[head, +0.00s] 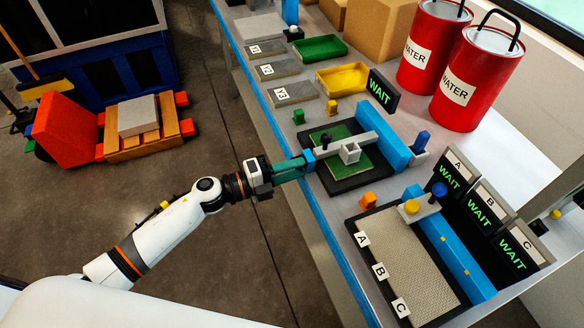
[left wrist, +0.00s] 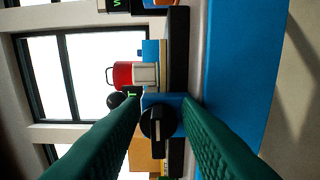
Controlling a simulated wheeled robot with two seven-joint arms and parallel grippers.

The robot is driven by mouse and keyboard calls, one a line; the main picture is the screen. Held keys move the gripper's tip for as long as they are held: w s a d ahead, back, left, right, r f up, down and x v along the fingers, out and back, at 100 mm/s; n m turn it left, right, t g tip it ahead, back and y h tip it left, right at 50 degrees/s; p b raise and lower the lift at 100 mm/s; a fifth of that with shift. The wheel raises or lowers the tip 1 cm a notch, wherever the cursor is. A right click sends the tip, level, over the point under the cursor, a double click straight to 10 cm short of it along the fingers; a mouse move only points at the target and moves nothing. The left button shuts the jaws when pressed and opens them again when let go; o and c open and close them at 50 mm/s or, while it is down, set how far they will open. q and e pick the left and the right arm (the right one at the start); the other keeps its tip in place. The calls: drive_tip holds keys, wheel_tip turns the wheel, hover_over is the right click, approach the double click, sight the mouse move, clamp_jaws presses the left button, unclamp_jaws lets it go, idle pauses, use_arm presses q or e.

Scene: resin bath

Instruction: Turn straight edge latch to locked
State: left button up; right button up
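The straight edge is a pale grey bar (head: 367,138) lying across a green plate (head: 337,166) in a black-framed station, between a small blue block (head: 309,161) and a longer blue block. A black knob (head: 326,139) stands near its left end. My left gripper (head: 302,164) has green fingers and reaches in from the left up to the small blue block. In the left wrist view the fingers (left wrist: 163,100) are apart, with a round black latch knob (left wrist: 158,122) bearing a pale stripe between them, on the blue block. Contact cannot be told. My right gripper is not in view.
A yellow tray (head: 343,78), green tray (head: 320,48) and grey slabs lie farther back. A black WAIT sign (head: 380,92) stands behind the station. Red WATER drums (head: 482,75) stand at the back right. A mesh panel (head: 405,262) lies in front.

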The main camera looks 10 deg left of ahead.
use_arm(q)
drive_tip(key=b+v, duration=0.2)
drive_tip(key=v, duration=1)
drive_tip(key=shift+b, duration=0.35)
drive_tip(key=w+a+f+n+t+y, duration=0.1)
drive_tip(key=a+f+n+y, duration=0.25)
drive_tip(key=f, duration=0.25)
drive_tip(key=a+f+n+t+y, duration=0.2)
drive_tip(key=a+f+n+y, duration=0.1)
drive_tip(key=f+n, duration=0.3)
drive_tip(key=w+a+f+n+t+y, duration=0.1)
drive_tip(key=a+f+n+y, duration=0.25)
drive_tip(key=f, duration=0.35)
drive_tip(key=s+a+f+n+g+y, duration=0.2)
drive_tip(key=s+f+n, duration=0.3)
drive_tip(key=f, duration=0.5)
drive_tip(key=s+d+f+n+g+y+p, duration=0.1)
drive_tip(key=s+f+n+g+y, duration=0.3)
drive_tip(key=s+f, duration=0.85)
drive_tip(key=s+d+f+n+g, duration=0.2)
drive_tip(key=s+d+f+g, duration=0.1)
drive_tip(key=s, duration=0.7)
drive_tip(key=s+d+f+n+g+h, duration=0.1)
drive_tip(key=s+d+f+n+g, duration=0.2)
drive_tip(key=s, duration=0.7)
wheel_tip(320, 180, down, 2)
drive_tip(key=shift+d+f+g+p, duration=0.3)
drive_tip(key=shift+d+g, duration=0.2)
drive_tip(key=shift+d, duration=0.3)
